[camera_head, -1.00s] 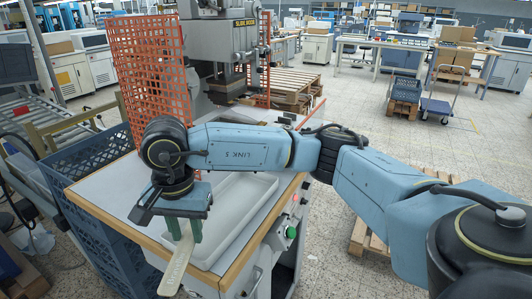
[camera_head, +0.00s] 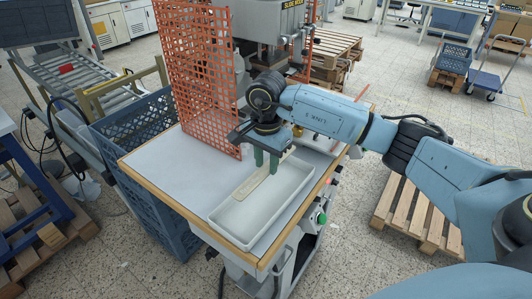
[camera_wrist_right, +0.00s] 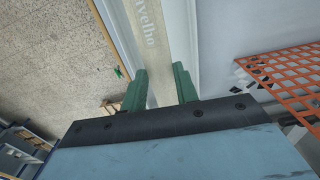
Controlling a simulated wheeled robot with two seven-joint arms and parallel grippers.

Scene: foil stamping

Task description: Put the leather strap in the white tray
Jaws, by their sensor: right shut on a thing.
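The leather strap (camera_head: 248,188) is a pale, narrow band. It slants over the white tray (camera_head: 268,212) in the head view, inside the tray's outline. I cannot tell whether it touches the tray floor. My right gripper (camera_head: 266,166), with green fingers, points down at the tray's far end and is shut on the strap. In the right wrist view the strap (camera_wrist_right: 151,35), with lettering on it, runs between the two fingers (camera_wrist_right: 160,88). The part of the strap behind the fingers is hidden. My left gripper is not in view.
The tray lies on the grey worktable (camera_head: 175,165) with a wooden edge. An orange mesh guard (camera_head: 195,80) stands left of my right gripper, close to it. The stamping machine (camera_head: 265,22) is behind. A blue crate (camera_head: 150,215) stands beside the table's left side.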

